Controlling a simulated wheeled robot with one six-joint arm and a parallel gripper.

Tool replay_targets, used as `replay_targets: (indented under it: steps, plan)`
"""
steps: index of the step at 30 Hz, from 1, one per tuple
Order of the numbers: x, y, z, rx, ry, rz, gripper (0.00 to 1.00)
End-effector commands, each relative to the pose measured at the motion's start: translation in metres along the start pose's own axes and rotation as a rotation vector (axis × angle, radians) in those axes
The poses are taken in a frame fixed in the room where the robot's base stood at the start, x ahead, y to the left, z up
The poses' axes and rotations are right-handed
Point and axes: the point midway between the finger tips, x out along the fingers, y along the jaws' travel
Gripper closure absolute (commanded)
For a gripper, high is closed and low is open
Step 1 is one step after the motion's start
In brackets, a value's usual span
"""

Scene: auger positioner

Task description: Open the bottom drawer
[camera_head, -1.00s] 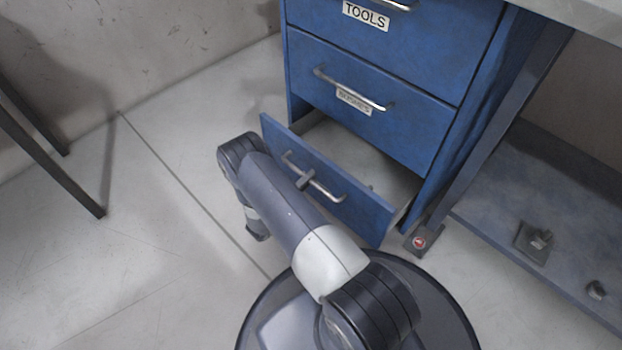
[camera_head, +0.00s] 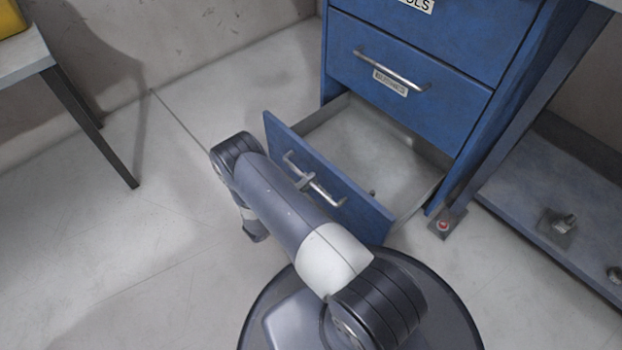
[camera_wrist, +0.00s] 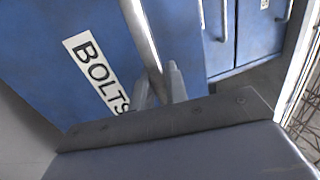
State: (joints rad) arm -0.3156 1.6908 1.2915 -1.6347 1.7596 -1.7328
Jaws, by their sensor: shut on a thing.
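The bottom drawer (camera_head: 330,185) of the blue cabinet is pulled well out, and its grey inside shows from above. Its front carries a silver bar handle (camera_head: 326,192). In the wrist view the handle (camera_wrist: 141,35) runs down between my fingers, beside a white label reading "BOLTS" (camera_wrist: 92,70). My gripper (camera_head: 306,181) is at the middle of the handle and shut on it; the fingers also show in the wrist view (camera_wrist: 160,88). My arm hides part of the drawer front's lower left. A small dark thing (camera_head: 372,193) lies inside the drawer.
The drawer above (camera_head: 405,85) is closed. A bench leg with a foot plate (camera_head: 445,224) stands close to the right of the open drawer, and a low blue shelf (camera_head: 540,205) lies beyond. A table (camera_head: 30,58) stands at the left. The floor between is clear.

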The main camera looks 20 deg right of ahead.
Motion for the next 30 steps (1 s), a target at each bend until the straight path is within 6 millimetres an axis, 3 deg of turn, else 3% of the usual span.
replay_targets:
  steps: [14, 15, 21, 30]
  plan:
    - [-0.0024, 0.0004, 0.0000, 0.000, -0.001, 0.002, 1.00]
    - [-0.0024, 0.0004, 0.0000, 0.000, -0.001, 0.002, 0.84]
    - [-0.0022, 0.0001, 0.0000, 0.000, -0.001, 0.001, 0.68]
    - [-0.0047, -0.0006, 0.0002, 0.000, -0.001, 0.000, 0.67]
